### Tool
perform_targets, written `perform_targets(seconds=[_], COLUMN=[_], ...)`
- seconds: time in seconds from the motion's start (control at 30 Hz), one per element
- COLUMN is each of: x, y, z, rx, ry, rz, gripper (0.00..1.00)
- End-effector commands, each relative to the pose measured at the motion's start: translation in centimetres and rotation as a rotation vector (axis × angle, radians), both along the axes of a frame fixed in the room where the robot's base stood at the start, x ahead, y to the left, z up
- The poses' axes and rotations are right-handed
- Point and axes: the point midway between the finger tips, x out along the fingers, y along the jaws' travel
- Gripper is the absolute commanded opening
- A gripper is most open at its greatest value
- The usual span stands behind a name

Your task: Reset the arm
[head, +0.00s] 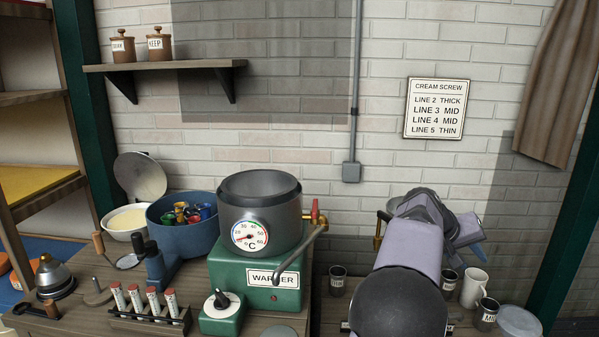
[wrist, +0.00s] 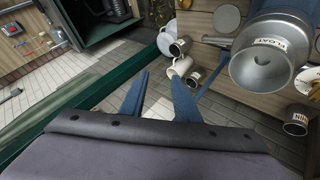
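My gripper (wrist: 159,75) shows in the wrist view as two blue fingers standing apart, with floor visible between them and nothing held. In the head view my arm rises at the right side of the bench, and my gripper (head: 472,232) is partly hidden behind its purple-grey links. The gripper is above the right end of the bench, near a white mug (head: 473,288), and does not appear to touch it. In the wrist view the mug (wrist: 180,66) lies beyond the right finger.
A green warmer (head: 230,262) with a grey pot (head: 283,222) stands left of my arm. Small metal cups (head: 337,281) and a pale round lid (head: 519,322) are near the arm. A metal funnel-like vessel (wrist: 262,65) is at right in the wrist view. A green post (head: 566,215) stands at far right.

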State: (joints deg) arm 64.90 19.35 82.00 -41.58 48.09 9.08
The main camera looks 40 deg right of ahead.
Motion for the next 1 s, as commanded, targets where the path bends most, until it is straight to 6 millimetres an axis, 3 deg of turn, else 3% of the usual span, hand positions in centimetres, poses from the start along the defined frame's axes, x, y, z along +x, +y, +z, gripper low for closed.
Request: perform_targets(seconds=[0.03,0.1,0.27,0.4,0.57,0.8,1.0], x=[1.8,5.2,10.4,12.9,13.0,9.1,8.7], y=[1.2,4.1,11.7,19.6,29.2,41.5,49.5], z=[2.1,1.8,-4.3,-9.2,-14.3,-20.3,-25.2], rx=[-0.001,0.037,0.184,0.311,0.455,0.638,0.732], ry=[0.076,0.187,0.267,0.327,0.412,0.518,0.370], rz=[0.118,0.305,0.547,0.744,0.967,1.221,1.134], gripper=[0.29,0.29,0.29,0.29,0.29,0.29,0.29])
